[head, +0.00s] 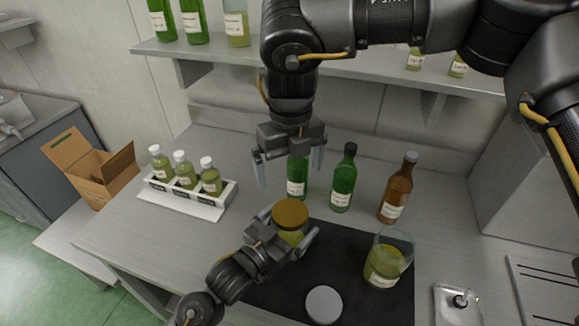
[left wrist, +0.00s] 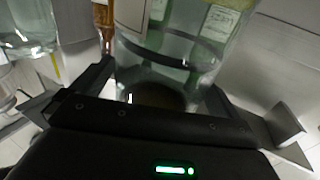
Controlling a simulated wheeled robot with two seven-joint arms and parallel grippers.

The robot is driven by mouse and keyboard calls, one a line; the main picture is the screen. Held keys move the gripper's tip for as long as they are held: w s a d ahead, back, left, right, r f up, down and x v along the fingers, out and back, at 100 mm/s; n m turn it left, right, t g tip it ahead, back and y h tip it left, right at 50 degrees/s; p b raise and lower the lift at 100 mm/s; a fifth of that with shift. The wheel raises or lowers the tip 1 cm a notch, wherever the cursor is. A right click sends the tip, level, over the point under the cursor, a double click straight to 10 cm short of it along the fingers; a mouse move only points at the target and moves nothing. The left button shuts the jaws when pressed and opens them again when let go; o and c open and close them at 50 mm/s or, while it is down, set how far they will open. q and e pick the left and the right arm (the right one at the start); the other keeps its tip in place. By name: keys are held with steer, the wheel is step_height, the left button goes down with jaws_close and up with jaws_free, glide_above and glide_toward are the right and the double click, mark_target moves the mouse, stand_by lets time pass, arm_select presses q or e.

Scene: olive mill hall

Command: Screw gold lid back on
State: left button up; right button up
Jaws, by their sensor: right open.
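The gold lid (head: 291,212) sits on top of a glass jar (head: 291,238) with yellow-green contents. It looks about level; whether its thread is engaged I cannot tell. My left gripper (head: 289,228) has a finger on each side of the jar and is closed on it. The jar's glass (left wrist: 165,60) fills the space between the fingers in the left wrist view. My right gripper (head: 290,168) points down, open and empty, above and behind the lid, apart from it. A green bottle stands partly hidden behind it.
A dark mat (head: 335,250) carries an open jar (head: 386,262) and a pale round lid (head: 324,304). Green (head: 343,180) and brown (head: 397,190) bottles stand behind. A white rack (head: 213,210) of small bottles is left; a metal tray (head: 458,307) is right.

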arm_select(q)
steer(key=b+v, duration=0.2)
steer(key=v, duration=0.8)
steer(key=shift+s+a+b, duration=0.25)
steer(key=shift+a+b, duration=0.1)
steer(key=shift+b, duration=0.05)
